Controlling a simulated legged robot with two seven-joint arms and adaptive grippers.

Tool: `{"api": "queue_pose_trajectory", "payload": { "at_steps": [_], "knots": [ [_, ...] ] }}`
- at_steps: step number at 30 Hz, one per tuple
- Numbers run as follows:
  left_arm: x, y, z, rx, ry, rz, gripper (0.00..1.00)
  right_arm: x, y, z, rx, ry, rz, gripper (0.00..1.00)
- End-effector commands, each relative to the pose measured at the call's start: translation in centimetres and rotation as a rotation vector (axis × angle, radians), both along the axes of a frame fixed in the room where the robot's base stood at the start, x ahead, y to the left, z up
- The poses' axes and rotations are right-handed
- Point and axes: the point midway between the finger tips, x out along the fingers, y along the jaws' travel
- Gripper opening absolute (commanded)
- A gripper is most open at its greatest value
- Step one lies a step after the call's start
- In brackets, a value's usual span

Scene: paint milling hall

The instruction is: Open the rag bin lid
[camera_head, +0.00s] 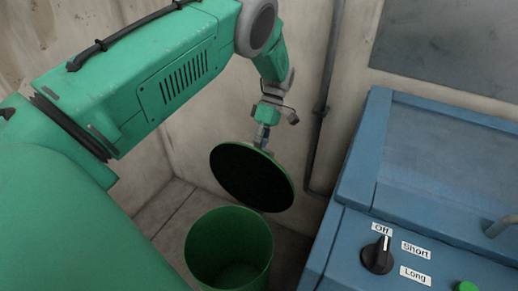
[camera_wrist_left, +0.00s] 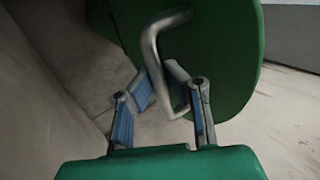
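The rag bin (camera_head: 229,262) is a green round bin standing on the floor, its mouth open and its inside visible. Its round lid (camera_head: 252,178) is tilted up steeply behind the mouth, with its dark underside facing the head camera. I cannot tell whether the lid's lower edge touches the rim. My left gripper (camera_head: 264,142) is behind the lid's upper edge. In the left wrist view, the fingers of my left gripper (camera_wrist_left: 162,84) close in on the bent metal handle (camera_wrist_left: 152,48) on the green outer face of the lid (camera_wrist_left: 225,50). My right gripper is not in view.
A blue machine (camera_head: 345,235) stands close to the right of the bin, with a black knob (camera_head: 378,255) set near "Off" and a green button (camera_head: 467,287). A grey pipe (camera_head: 325,105) runs down the wall behind. Walls stand close behind the bin.

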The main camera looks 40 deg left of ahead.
Motion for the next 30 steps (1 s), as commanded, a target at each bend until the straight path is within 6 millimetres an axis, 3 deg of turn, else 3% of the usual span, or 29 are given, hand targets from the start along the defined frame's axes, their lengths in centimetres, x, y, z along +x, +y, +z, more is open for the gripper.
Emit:
{"api": "queue_pose_trajectory", "payload": {
  "at_steps": [1,2,13,24,30],
  "knots": [
    [0.5,0.0,0.6,0.001,-0.013,-0.002,0.26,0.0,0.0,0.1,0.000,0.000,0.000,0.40],
    [0.5,0.0,0.6,0.002,-0.013,-0.002,0.32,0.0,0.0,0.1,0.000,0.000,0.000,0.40],
    [0.6,0.4,0.3,-0.001,-0.007,0.000,0.32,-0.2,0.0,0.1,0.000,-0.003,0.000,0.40],
    [3.9,0.9,4.9,0.003,-0.010,-0.001,0.32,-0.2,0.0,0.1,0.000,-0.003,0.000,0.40],
    [4.7,1.0,6.2,0.003,-0.007,-0.001,0.32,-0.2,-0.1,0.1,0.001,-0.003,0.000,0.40]
  ]
}}
